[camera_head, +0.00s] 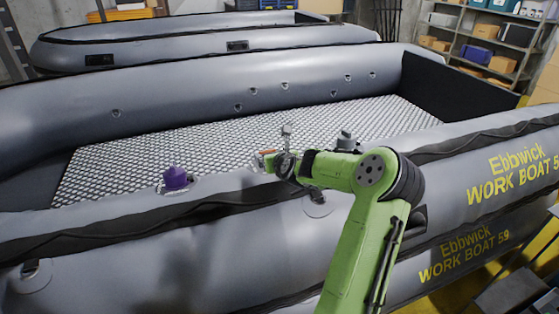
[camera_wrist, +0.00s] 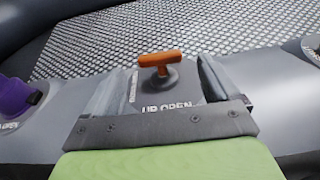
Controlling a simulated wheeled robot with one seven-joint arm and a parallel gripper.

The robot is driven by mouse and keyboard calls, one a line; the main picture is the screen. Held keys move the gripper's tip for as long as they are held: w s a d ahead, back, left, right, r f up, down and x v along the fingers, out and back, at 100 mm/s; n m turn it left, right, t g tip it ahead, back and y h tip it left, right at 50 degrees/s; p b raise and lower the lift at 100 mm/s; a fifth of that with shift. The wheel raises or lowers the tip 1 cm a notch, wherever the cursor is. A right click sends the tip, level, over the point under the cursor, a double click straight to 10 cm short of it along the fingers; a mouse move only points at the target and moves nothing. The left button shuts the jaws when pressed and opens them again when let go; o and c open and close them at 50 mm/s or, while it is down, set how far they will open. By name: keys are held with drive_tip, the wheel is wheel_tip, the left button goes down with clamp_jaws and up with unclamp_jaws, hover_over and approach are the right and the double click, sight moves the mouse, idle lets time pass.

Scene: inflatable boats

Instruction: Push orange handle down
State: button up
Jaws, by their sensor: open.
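The orange handle (camera_wrist: 159,60) is a T-shaped bar on a round grey base, on top of the grey boat tube. It stands raised just ahead of my gripper (camera_wrist: 164,74), between the lines of the two fingers. A grey patch below it reads "UP OPEN" (camera_wrist: 167,107). The fingers are apart with nothing held between them; I cannot tell whether they touch the handle. In the head view a small orange part of the handle (camera_head: 267,152) shows beside my gripper (camera_head: 272,160), partly hidden by it.
A purple cap (camera_head: 174,178) sits on the same tube to the left; it also shows in the wrist view (camera_wrist: 14,98). The patterned boat floor (camera_head: 225,140) lies beyond the tube. Another grey boat (camera_head: 190,45) is behind, with shelves of boxes (camera_head: 490,45) at the back right.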

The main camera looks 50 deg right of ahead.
drive_tip(key=v, duration=1.2)
drive_tip(key=shift+p, duration=0.45)
drive_tip(key=shift+w+f, duration=0.1)
